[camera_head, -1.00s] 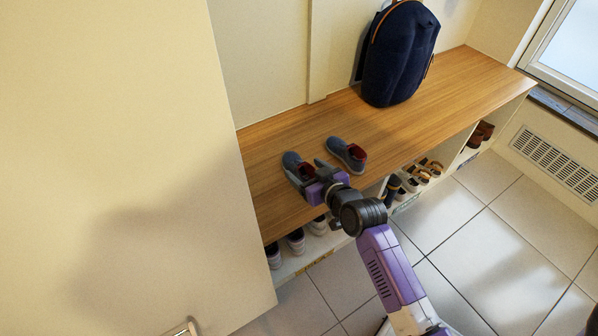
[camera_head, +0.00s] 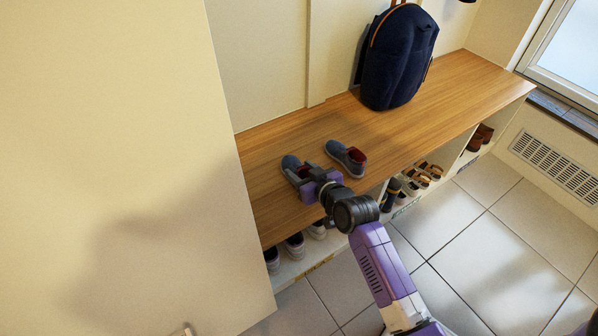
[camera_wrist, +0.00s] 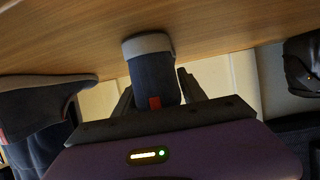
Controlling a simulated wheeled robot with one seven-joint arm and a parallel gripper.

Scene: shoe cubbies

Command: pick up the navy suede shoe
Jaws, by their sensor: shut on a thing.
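A navy shoe (camera_head: 290,163) with a pale sole is on the wooden bench top, at the far end of my gripper. My gripper (camera_head: 304,174) is shut on this shoe, and its body hides part of it. In the wrist view the shoe (camera_wrist: 152,72) is between the two fingers (camera_wrist: 155,95), with a red tab and a light sole rim against the wood. A similar navy shoe (camera_head: 346,155) with a dark red lining stands apart to the right on the bench. It also shows at the left of the wrist view (camera_wrist: 35,108).
The wooden bench (camera_head: 440,105) has clear room behind and right of the shoes. A navy backpack (camera_head: 398,60) stands at the back. Cubbies below hold several shoes. A tall cream panel (camera_head: 120,150) is close on the left. A dark thing (camera_wrist: 303,65) at the wrist view's right is unclear.

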